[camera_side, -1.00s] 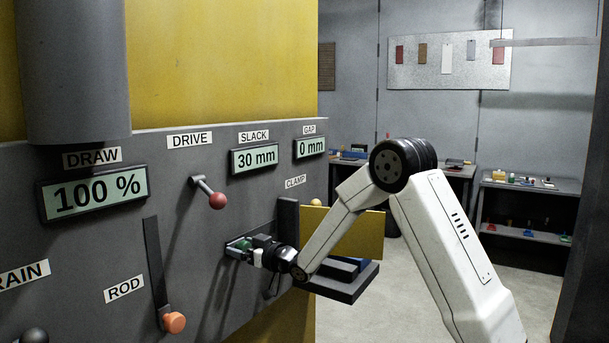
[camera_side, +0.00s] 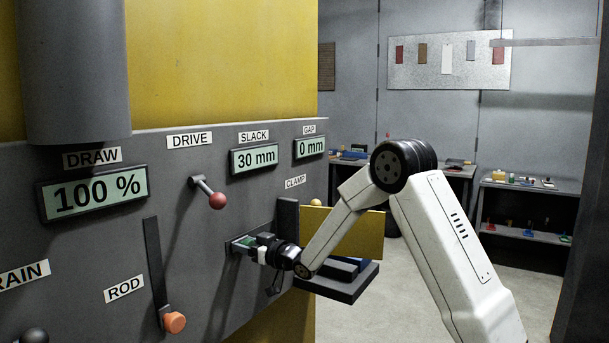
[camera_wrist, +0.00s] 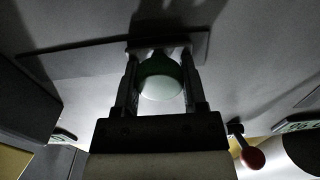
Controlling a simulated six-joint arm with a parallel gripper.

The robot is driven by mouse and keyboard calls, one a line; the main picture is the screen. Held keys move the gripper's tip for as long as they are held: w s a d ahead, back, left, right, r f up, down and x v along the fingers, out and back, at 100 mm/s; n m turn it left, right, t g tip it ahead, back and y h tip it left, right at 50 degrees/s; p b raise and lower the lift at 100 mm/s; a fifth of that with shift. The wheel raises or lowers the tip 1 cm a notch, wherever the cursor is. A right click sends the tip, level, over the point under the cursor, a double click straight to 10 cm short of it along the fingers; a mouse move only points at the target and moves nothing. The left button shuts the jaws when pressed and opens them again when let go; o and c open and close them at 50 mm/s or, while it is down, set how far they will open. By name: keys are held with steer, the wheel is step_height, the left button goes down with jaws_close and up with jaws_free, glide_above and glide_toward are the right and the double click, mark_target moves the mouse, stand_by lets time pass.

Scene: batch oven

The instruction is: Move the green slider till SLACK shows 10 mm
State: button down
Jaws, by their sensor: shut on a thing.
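The green slider (camera_side: 244,241) sits in its slot on the grey panel, below the SLACK display. My gripper (camera_side: 253,244) is shut on it and hides part of it. In the wrist view, the slider's rounded green knob (camera_wrist: 160,69) is between the two fingers of my gripper (camera_wrist: 160,56). The SLACK display (camera_side: 255,159) reads 30 mm.
The DRIVE lever with a red ball (camera_side: 217,201) stands out above and left of my gripper. The orange ROD knob (camera_side: 174,322) is lower left. Right of the slider are a dark upright, a yellow plate (camera_side: 362,233) and a dark shelf (camera_side: 345,290).

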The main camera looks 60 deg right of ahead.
steer(key=d, duration=0.8)
steer(key=shift+d+r, duration=0.1)
steer(key=shift+d, duration=0.2)
steer(key=shift+c, duration=0.8)
jaws_free()
steer(key=shift+s, duration=0.1)
glide_toward(260, 231)
steer(key=shift+s+a+r, duration=0.1)
steer(key=shift+s, duration=0.4)
